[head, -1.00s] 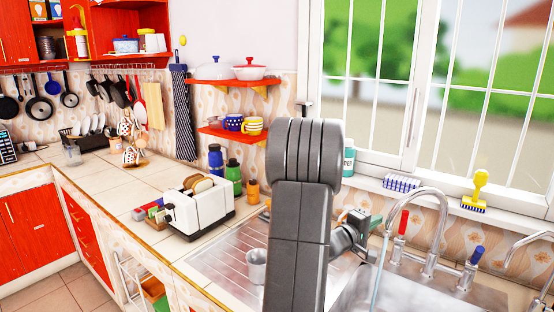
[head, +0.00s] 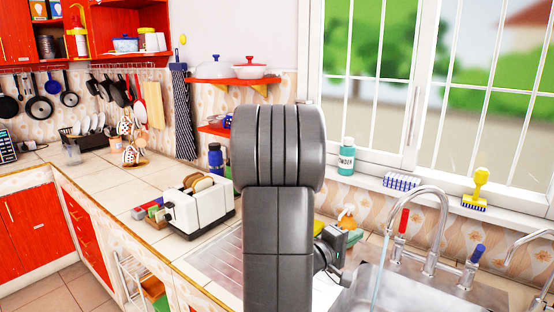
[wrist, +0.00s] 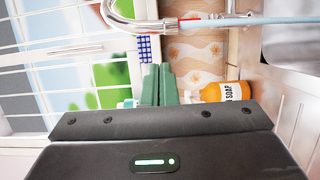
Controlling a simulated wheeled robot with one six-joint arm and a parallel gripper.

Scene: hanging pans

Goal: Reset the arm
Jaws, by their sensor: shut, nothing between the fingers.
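My gripper (wrist: 158,84) shows in the wrist view with its two green fingers pressed side by side and nothing between them. In the head view my grey arm stands upright in the middle, over the counter and draining board. The gripper (head: 354,237) partly shows to the right of the arm, near the window wall and left of the tap; the arm hides part of the wrist. In the wrist view, an orange soap bottle (wrist: 226,91) lies to the right of the fingers, apart from them.
The sink tap (head: 431,235) stands right of my gripper, with water running. A white toaster (head: 197,208) stands on the counter left of the arm. A powder bottle (head: 346,157) is on the window sill. Pans (head: 40,107) hang at the far left, clear of the arm.

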